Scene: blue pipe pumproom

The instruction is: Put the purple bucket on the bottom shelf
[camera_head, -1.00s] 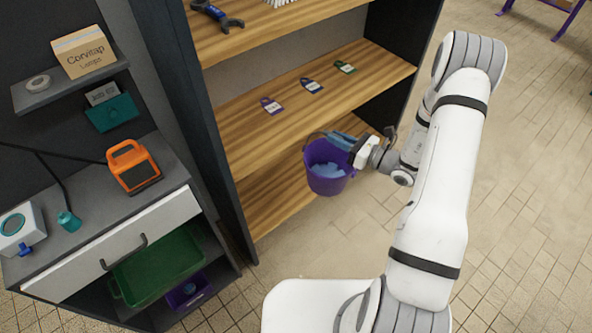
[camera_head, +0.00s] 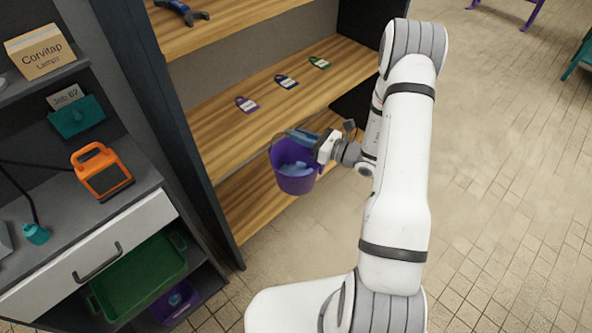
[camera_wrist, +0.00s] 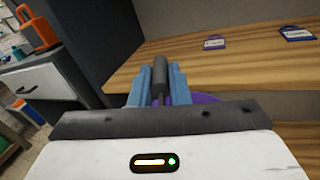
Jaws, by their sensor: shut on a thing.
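The purple bucket (camera_head: 296,178) hangs upright from my gripper (camera_head: 308,140) in the head view, with light blue contents inside. My gripper is shut on its handle. The bucket is in front of the shelf unit, overlapping the bottom shelf (camera_head: 262,197) in the picture; I cannot tell whether any of it is over the board. In the wrist view, the blue fingers (camera_wrist: 158,85) close around a dark grey grip, and a little purple rim (camera_wrist: 205,99) shows below. The rest of the bucket is hidden by the gripper body.
The middle shelf (camera_head: 225,125) above holds several padlock-shaped tags (camera_head: 286,81). The unit's dark left upright (camera_head: 170,130) stands close to the bucket. A grey cabinet with a white drawer (camera_head: 95,250) is at left.

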